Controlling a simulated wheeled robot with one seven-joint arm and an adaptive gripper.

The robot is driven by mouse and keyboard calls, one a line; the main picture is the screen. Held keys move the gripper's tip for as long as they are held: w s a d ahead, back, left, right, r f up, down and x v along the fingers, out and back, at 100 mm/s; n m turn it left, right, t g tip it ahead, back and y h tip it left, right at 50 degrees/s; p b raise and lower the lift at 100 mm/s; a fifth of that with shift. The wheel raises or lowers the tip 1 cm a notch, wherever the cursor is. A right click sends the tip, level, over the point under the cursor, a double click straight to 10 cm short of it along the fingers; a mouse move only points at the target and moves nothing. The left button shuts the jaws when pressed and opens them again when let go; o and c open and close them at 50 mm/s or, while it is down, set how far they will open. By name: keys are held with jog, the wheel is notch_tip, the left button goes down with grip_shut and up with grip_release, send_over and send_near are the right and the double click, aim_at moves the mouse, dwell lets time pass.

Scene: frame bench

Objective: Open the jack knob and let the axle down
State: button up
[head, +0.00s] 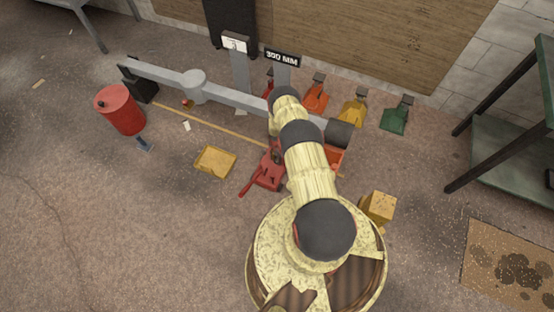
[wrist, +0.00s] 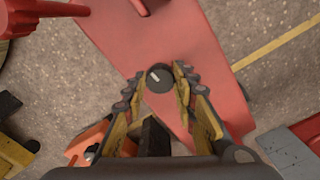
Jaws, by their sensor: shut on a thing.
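The red jack (head: 267,174) stands on the floor left of my arm, its handle pointing down-left. Its red body (wrist: 180,35) fills the middle of the wrist view. The black round jack knob (wrist: 158,80) with a pale mark sits on it. My gripper (wrist: 158,75) is shut on the knob, one finger on each side. The grey axle (head: 160,74) is a long beam across the back, with a round bulge in its middle and a dark drum-like end at the right. My arm hides part of it and the gripper in the head view.
A red barrel (head: 124,110) and a yellow tray (head: 215,160) are on the left. Orange (head: 316,97), yellow (head: 352,112) and green (head: 395,118) stands line the back. A yellow block (head: 379,206) is right of my base. A dark-framed bench (head: 510,150) is at right. Left-front floor is clear.

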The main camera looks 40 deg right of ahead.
jog(key=n, duration=0.7)
jog(key=shift+n, duration=0.4)
jog(key=n, duration=0.4)
jog(key=shift+s, duration=0.1)
jog(key=shift+n, duration=1.5)
jog(key=o, duration=1.2)
jog(key=shift+c, duration=0.2)
